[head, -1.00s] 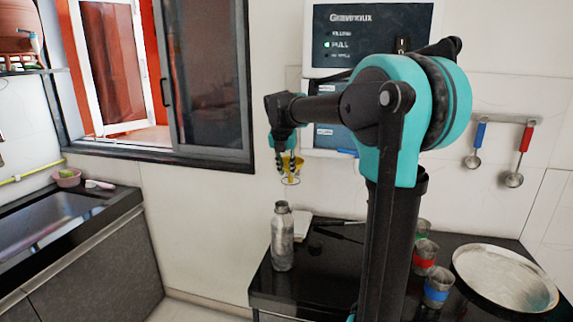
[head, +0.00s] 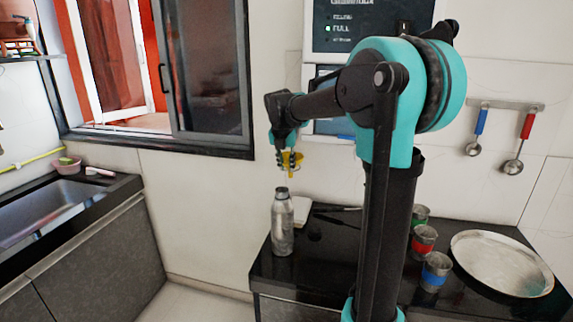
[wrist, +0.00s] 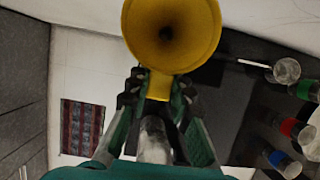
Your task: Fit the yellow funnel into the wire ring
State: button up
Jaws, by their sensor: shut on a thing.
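The yellow funnel (head: 290,160) is in my gripper (head: 286,151), in front of the back wall and above a metal bottle (head: 282,222). In the wrist view the funnel's wide round mouth (wrist: 170,30) faces the camera. My gripper (wrist: 160,85) is shut on the yellow part just below that mouth. The fingers hide some of it, and the spout's tip is not clear. The bottle (wrist: 154,140) shows beyond and between the fingers. I cannot make out the wire ring with certainty in either view.
The dark counter (head: 320,260) carries several banded cups (head: 423,240) and a round metal tray (head: 500,263) at right. Two ladles (head: 478,130) hang on the wall. A sink (head: 55,210) is at left. A white block (head: 302,210) stands behind the bottle.

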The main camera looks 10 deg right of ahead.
jog(key=o, duration=1)
jog(key=shift+r, duration=0.1)
jog(key=v, duration=1.1)
jog(key=shift+s+a+r, duration=0.1)
jog(key=shift+s+r, duration=0.05)
jog(key=shift+r, duration=0.2)
